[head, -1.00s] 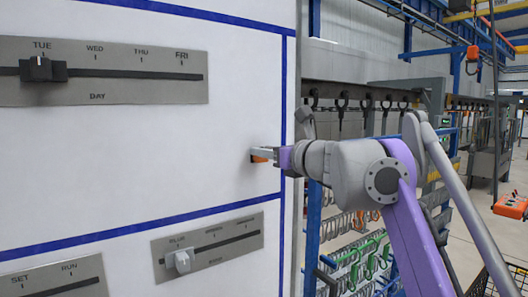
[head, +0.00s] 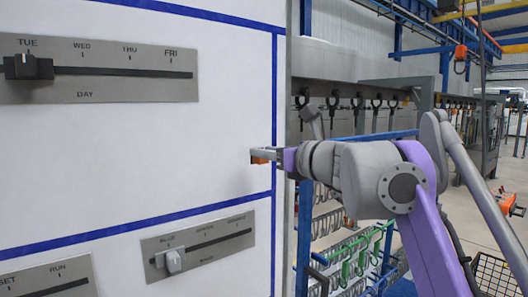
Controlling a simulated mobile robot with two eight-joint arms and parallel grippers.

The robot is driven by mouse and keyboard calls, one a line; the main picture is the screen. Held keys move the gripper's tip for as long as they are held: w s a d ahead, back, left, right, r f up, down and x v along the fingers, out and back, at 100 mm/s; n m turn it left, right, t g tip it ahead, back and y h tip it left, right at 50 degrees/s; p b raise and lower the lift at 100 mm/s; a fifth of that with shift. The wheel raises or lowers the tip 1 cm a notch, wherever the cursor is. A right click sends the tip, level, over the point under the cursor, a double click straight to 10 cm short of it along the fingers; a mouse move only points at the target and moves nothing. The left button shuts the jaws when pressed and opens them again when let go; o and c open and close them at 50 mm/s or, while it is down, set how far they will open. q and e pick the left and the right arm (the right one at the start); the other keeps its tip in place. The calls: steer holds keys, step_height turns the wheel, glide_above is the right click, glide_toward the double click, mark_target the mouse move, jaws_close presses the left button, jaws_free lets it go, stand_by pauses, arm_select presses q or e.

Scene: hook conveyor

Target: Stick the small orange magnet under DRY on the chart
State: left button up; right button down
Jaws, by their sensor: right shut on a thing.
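The small orange magnet (head: 259,159) is at the tip of my right gripper (head: 264,154), which is shut on it. The gripper points left, in front of the white chart (head: 150,165), just left of its right blue border line. I cannot tell whether the magnet touches the chart's face. The word DRY does not show in this view. My left gripper is out of view.
The chart carries a DAY slider plate (head: 120,90) at upper left, a second slider plate (head: 215,248) below right, and a SET/RUN plate (head: 50,280) at the lower left. Behind my right arm are racks with hooks (head: 355,104) and a wire basket (head: 492,275).

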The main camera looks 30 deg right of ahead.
steer(key=shift+s+d, duration=0.1)
steer(key=shift+s, duration=1)
